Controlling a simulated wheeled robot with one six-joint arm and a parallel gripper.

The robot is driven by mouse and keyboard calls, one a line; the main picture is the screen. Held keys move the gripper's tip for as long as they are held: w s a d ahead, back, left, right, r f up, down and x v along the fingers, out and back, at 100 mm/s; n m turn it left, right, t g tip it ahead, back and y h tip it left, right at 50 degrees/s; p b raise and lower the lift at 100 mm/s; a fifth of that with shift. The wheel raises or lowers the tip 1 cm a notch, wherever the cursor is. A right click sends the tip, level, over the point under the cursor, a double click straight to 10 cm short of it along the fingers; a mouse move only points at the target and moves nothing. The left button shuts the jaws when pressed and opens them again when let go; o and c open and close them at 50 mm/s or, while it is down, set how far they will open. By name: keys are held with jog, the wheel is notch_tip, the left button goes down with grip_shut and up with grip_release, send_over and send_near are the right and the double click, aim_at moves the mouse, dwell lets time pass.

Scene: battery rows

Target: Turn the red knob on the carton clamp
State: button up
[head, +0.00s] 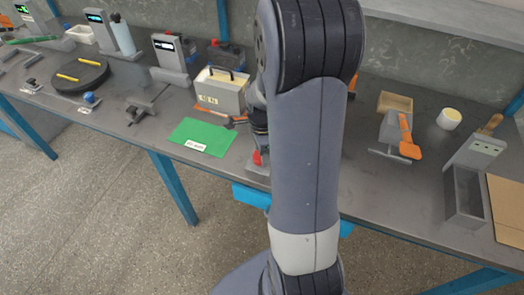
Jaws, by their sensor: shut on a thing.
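The red knob (257,157) is a small red piece on a low grey base (255,168) at the front edge of the bench, just left of my arm. My gripper (259,148) points down at the knob from above and is shut on it. My own arm covers the right side of the knob and base, so the rest of the carton clamp is hidden. The fingertips are small and partly hidden here, and the knob's turn angle cannot be read.
A green mat (202,136) with a white label lies left of the knob. A pale box (220,92) stands behind it. An orange-handled fixture (406,138), a wooden tray (396,103) and a grey bin (464,200) are to the right. Dark bench surface is clear between them.

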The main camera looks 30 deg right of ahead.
dwell(0.3)
jog(key=o, duration=1)
notch_tip(320, 180, up, 11)
jog(key=shift+f, duration=0.1)
dwell(0.5)
notch_tip(320, 180, down, 11)
jog(key=shift+r, duration=0.1)
dwell(0.4)
